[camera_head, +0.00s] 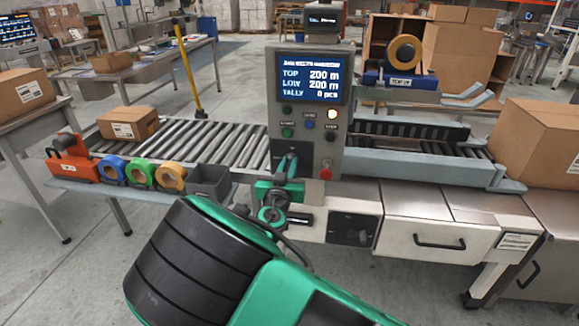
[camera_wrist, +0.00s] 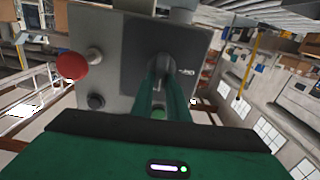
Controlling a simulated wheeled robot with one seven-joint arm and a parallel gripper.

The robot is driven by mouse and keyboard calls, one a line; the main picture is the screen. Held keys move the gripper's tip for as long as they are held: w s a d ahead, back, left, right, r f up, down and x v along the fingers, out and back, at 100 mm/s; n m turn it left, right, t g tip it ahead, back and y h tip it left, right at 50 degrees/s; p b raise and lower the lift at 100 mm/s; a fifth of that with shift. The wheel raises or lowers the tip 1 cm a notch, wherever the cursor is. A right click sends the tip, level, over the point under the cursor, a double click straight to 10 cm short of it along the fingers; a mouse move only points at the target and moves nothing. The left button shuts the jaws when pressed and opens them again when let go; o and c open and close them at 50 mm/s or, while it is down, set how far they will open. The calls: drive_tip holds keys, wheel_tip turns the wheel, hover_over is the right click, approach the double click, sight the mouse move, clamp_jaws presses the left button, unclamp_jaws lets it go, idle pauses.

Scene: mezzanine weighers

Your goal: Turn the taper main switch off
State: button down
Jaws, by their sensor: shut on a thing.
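The taper's grey control box (camera_head: 335,143) stands at the middle of the conveyor. A dark plate (camera_wrist: 135,55) on its lower face carries a rotary switch knob (camera_wrist: 164,66). My gripper (camera_head: 290,165) is shut on the knob from the front. In the wrist view, the two green fingers of my gripper (camera_wrist: 163,85) close around it. The knob is mostly hidden by the fingers, and I cannot read its position. The screen (camera_head: 310,78) on the box is lit, with TOP, LOW and TALLY lines. A white-yellow lamp (camera_head: 332,114) below the screen glows.
A red button (camera_head: 325,173) sits close right of my gripper. Several tape rolls, one of them blue (camera_head: 111,169), and a grey bin (camera_head: 209,181) stand to the left. A second dark knob panel (camera_head: 352,230) is below right. A carton (camera_head: 540,145) stands at right.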

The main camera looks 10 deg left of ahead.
drive_tip(key=n, duration=0.4)
drive_tip(key=shift+a+n, duration=0.3)
drive_tip(key=shift+s+a+f+n, duration=0.1)
drive_tip(key=shift+a+f+n, duration=0.15)
drive_tip(key=shift+n, duration=1.9)
drive_tip(key=shift+w+a+f+n, duration=0.1)
drive_tip(key=shift+f+n, duration=0.15)
drive_tip(key=shift+n, duration=1.85)
drive_tip(key=shift+s+a+f+n, duration=0.1)
drive_tip(key=shift+a+f+n, duration=0.15)
drive_tip(key=shift+n, duration=1.9)
drive_tip(key=c, duration=1.8)
unclamp_jaws()
drive_tip(key=shift+f, duration=0.1)
drive_tip(key=shift+o, duration=0.4)
drive_tip(key=shift+d, duration=0.1)
